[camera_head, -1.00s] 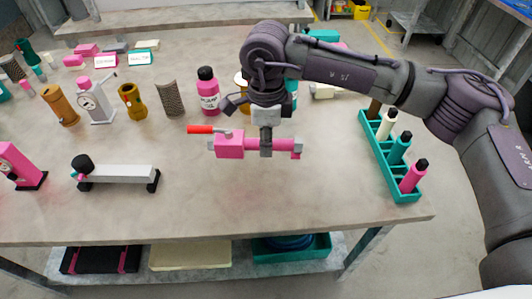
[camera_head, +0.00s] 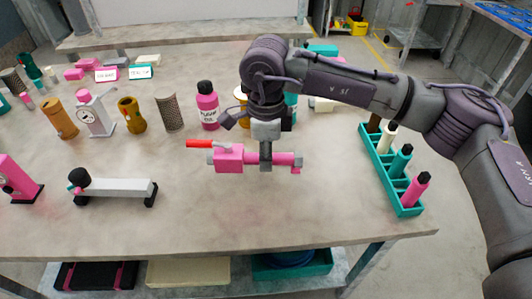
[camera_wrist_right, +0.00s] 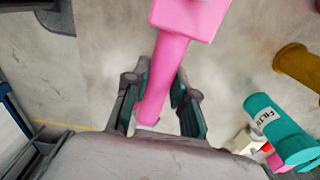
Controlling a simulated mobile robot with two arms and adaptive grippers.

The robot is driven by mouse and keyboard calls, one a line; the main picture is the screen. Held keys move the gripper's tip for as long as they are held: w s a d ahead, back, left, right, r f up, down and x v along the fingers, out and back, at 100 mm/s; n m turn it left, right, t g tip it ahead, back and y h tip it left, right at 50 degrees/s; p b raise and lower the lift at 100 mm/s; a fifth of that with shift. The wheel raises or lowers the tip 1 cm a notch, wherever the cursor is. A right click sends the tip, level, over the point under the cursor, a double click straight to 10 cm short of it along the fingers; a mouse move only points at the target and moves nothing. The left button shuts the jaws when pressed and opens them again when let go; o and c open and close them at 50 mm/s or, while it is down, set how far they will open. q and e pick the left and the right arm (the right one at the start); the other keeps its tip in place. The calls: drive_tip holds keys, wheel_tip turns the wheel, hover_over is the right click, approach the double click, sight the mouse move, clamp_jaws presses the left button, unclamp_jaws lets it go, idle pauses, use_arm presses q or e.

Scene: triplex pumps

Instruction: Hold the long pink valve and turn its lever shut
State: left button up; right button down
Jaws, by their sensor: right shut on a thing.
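The long pink valve (camera_head: 228,159) is held level above the table, with its boxy body at the left and its tube to the right. Its red lever (camera_head: 199,144) points left, in line with the tube. My right gripper (camera_head: 266,160) is shut on the tube. In the right wrist view, the fingers of my right gripper (camera_wrist_right: 160,103) stand on both sides of the pink valve's tube (camera_wrist_right: 165,75); the lever does not show there. My left gripper is not in view.
The table (camera_head: 230,220) is clear below the valve. A pink bottle (camera_head: 207,110) stands behind it, and a teal rack (camera_head: 404,208) with bottles is at the right. A grey bar on black feet (camera_head: 120,190) and a pink stand (camera_head: 15,180) are at the left.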

sight(266, 189)
drive_tip(key=shift+f+b, duration=0.7)
drive_tip(key=shift+f, duration=0.25)
drive_tip(key=shift+f+b, duration=1.15)
drive_tip(key=shift+f, duration=0.25)
use_arm(q)
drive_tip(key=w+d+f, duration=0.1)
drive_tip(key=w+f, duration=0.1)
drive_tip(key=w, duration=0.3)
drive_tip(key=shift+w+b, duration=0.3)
drive_tip(key=shift+b, duration=0.1)
use_arm(e)
drive_tip(key=shift+f, duration=0.5)
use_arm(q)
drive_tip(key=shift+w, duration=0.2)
use_arm(e)
drive_tip(key=shift+f+b, duration=0.45)
drive_tip(key=shift+f, duration=0.05)
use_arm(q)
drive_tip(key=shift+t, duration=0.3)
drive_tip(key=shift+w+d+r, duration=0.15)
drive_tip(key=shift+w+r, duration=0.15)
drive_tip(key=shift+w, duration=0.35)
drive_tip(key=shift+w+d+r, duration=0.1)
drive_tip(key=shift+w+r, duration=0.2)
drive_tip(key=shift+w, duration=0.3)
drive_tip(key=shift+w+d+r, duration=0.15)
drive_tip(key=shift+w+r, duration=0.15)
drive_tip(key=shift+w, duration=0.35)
use_arm(e)
drive_tip(key=shift+f, duration=0.3)
